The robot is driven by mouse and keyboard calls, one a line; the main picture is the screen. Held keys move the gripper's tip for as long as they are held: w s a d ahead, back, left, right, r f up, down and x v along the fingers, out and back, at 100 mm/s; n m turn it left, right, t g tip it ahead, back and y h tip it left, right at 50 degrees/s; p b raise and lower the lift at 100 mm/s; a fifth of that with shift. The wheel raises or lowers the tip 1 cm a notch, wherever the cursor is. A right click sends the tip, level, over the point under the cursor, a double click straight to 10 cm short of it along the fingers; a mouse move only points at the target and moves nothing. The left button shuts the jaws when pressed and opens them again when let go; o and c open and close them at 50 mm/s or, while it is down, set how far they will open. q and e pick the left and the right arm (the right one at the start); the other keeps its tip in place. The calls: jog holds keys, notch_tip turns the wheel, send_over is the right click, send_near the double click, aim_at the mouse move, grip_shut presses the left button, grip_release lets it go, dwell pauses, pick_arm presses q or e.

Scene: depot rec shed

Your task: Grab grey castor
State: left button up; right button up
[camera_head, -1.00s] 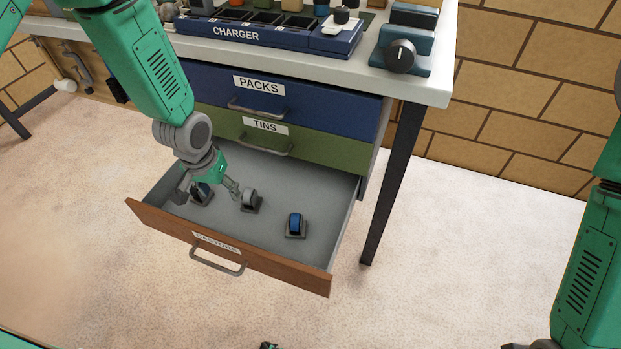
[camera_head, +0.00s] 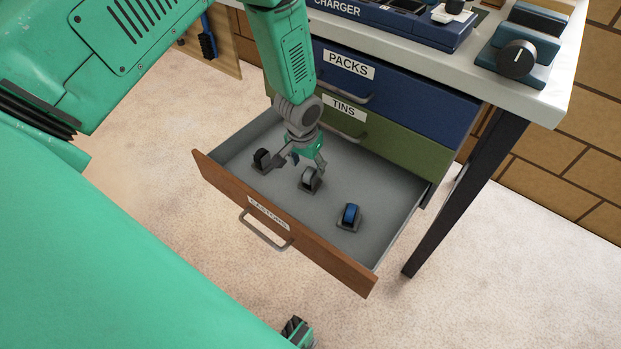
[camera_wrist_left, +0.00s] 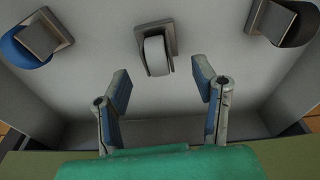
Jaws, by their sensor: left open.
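The grey castor (camera_head: 310,180) lies in the open drawer (camera_head: 393,233), between a black castor (camera_head: 263,160) and a blue castor (camera_head: 349,215). My left gripper (camera_head: 299,163) is open and empty, reaching down just behind the grey castor. In the left wrist view, the grey castor (camera_wrist_left: 157,54) is centred just beyond the open fingertips (camera_wrist_left: 160,84) and lines up with the gap between them. There the blue castor (camera_wrist_left: 28,43) is at upper left and the black castor (camera_wrist_left: 287,22) at upper right. My right gripper is not in view.
The drawer's brown wooden front (camera_head: 320,253) has a handle (camera_head: 266,238). The shut green TINS drawer (camera_head: 410,150) and blue PACKS drawer (camera_head: 420,100) are above it. The dark table leg (camera_head: 465,195) stands to the right. Open floor (camera_head: 480,300) lies in front.

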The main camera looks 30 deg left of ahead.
aim_at(310, 170)
pick_arm(q)
jog(key=f, duration=0.2)
jog(key=w+f+b, duration=0.1)
jog(key=f, duration=0.1)
jog(key=shift+s+d+r, duration=0.1)
jog(key=shift+d, duration=0.05)
jog(key=shift+c, duration=1.1)
grip_shut()
